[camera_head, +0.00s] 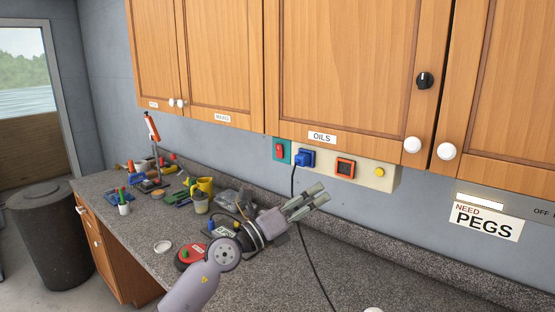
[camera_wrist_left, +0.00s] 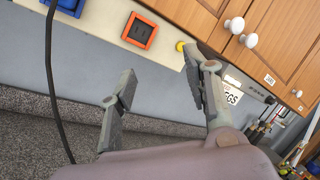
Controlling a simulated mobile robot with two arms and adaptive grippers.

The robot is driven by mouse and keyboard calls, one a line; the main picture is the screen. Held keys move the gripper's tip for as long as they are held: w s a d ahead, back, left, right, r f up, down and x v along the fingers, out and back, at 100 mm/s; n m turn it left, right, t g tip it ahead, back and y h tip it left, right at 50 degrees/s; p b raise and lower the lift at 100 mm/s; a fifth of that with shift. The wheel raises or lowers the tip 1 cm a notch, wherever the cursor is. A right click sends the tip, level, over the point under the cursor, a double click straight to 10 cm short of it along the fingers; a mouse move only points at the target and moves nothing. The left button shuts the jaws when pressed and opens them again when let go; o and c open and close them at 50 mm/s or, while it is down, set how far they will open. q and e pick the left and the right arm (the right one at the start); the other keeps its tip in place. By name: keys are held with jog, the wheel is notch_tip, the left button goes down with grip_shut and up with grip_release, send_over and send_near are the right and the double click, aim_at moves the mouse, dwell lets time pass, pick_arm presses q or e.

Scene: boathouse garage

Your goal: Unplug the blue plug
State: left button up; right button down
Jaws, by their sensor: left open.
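The blue plug (camera_head: 305,158) sits in a cream socket strip (camera_head: 378,175) on the wall under the OILS cabinet. A black cord (camera_head: 308,235) hangs from it down to the counter. In the left wrist view the blue plug (camera_wrist_left: 66,6) is cut off at the top left, with its cord (camera_wrist_left: 52,90) below it. My left gripper (camera_head: 322,192) is open and empty, below and slightly right of the plug, apart from it. In the left wrist view its two fingers (camera_wrist_left: 163,88) stand spread, right of the plug. My right gripper does not show.
An empty orange-framed socket (camera_head: 346,168) and a yellow button (camera_head: 380,171) are right of the plug; a red switch (camera_head: 280,150) is left. Wooden cabinets (camera_head: 350,65) overhang.

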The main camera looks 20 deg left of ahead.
pick_arm(q)
jog(key=w+a+r+m+g+y, duration=0.2)
jog(key=w+a+r+m+y, duration=0.1)
jog(key=w+m, duration=0.15)
jog(key=y+p, duration=0.1)
jog(key=y, duration=0.3)
send_near(298, 161)
jog(key=w, duration=0.3)
jog(key=w+d, duration=0.1)
jog(key=w+d+p, duration=0.1)
jog(key=shift+d+f+m, duration=0.1)
jog(key=shift+f+m, duration=0.15)
jog(key=shift+f, duration=0.05)
jog(key=shift+x, duration=2.2)
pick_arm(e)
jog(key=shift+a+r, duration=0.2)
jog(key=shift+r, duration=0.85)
pick_arm(q)
jog(key=shift+f, duration=0.1)
grip_shut()
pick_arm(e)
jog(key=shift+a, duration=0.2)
